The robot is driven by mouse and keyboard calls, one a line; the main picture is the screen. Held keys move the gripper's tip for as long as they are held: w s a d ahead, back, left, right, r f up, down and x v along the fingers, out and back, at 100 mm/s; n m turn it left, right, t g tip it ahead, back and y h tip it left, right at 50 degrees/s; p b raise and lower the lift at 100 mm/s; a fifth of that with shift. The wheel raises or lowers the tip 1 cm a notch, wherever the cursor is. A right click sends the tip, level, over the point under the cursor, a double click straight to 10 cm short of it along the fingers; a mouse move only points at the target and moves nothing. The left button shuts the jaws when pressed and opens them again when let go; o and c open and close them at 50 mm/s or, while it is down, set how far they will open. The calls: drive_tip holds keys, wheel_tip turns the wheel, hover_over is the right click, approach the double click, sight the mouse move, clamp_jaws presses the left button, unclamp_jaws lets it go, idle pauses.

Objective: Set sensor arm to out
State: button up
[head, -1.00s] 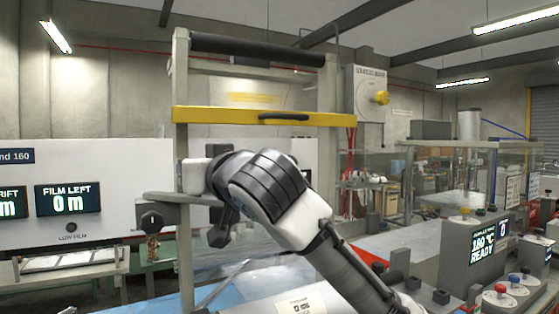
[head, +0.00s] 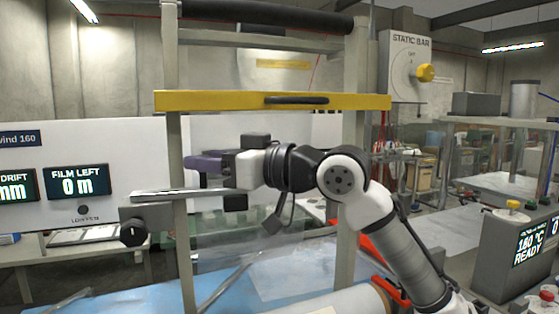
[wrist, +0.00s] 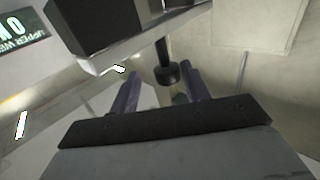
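A flat grey bar, which looks like the sensor arm (head: 165,195), sticks out left of the upright frame post in the head view. A grey block with a black knob (head: 132,233) is at its left end. My gripper (head: 188,164) has purple fingers pointing left, just above the bar in the picture. In the wrist view the two fingers (wrist: 160,73) are apart. A black knob on a thin post (wrist: 168,73) shows between the fingertips or just beyond them; I cannot tell whether they touch. The bar's right end is hidden behind my gripper.
A yellow crossbar with a black handle (head: 270,101) spans the frame above my arm. A white panel with a FILM LEFT display (head: 77,185) stands behind at left. A STATIC BAR box with a yellow knob (head: 425,73) is at upper right. A READY console (head: 515,255) is at right.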

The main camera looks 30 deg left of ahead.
drive_tip(key=d+b, duration=0.2)
drive_tip(key=d, duration=0.9)
drive_tip(key=shift+w+b, duration=0.35)
drive_tip(key=shift+b, duration=0.05)
drive_tip(key=shift+f, duration=0.1)
